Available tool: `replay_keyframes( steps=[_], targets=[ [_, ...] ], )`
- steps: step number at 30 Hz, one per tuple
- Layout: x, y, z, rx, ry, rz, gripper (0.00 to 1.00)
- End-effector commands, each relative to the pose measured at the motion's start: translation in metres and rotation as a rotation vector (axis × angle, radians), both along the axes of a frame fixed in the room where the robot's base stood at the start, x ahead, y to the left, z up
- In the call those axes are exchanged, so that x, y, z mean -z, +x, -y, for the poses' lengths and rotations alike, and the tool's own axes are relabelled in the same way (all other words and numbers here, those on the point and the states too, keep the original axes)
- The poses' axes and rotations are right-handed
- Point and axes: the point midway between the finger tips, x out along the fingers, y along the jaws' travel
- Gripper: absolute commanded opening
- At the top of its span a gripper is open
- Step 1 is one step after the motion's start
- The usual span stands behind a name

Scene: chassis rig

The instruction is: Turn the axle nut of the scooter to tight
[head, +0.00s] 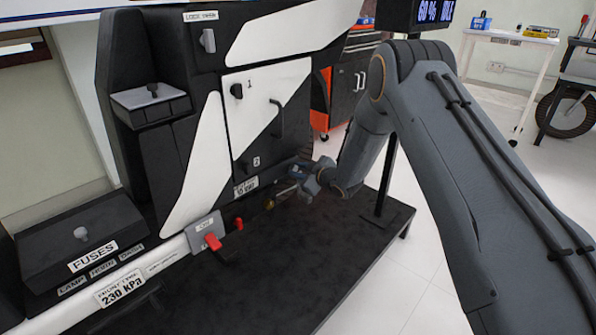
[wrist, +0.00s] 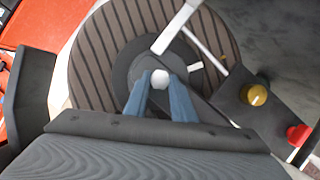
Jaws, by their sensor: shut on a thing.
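The axle nut (wrist: 160,78) shows in the wrist view as a small pale round piece at the dark hub of a striped wheel (wrist: 92,62). My gripper (wrist: 160,84) has its two blue fingers on either side of the nut, shut on it. In the head view my gripper (head: 299,171) is low beside the scooter rig, right of the white panels. The nut itself is too small or hidden to make out there. I cannot tell the nut's turn angle.
A pale lever (wrist: 175,28) stands just above the nut. A yellow knob (wrist: 257,94) and a red knob (wrist: 298,133) sit to the right. The black platform (head: 345,240) is mostly clear.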

Motion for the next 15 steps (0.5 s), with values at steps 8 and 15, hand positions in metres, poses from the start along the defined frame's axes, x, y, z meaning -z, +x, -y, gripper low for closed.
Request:
replay_keyframes(
  steps=[8,15],
  targets=[
    [0.0004,-0.0002,0.0000,0.001,0.000,-0.001,0.42],
    [-0.0007,-0.0015,0.0013,0.001,0.000,-0.001,0.42]
  ],
)
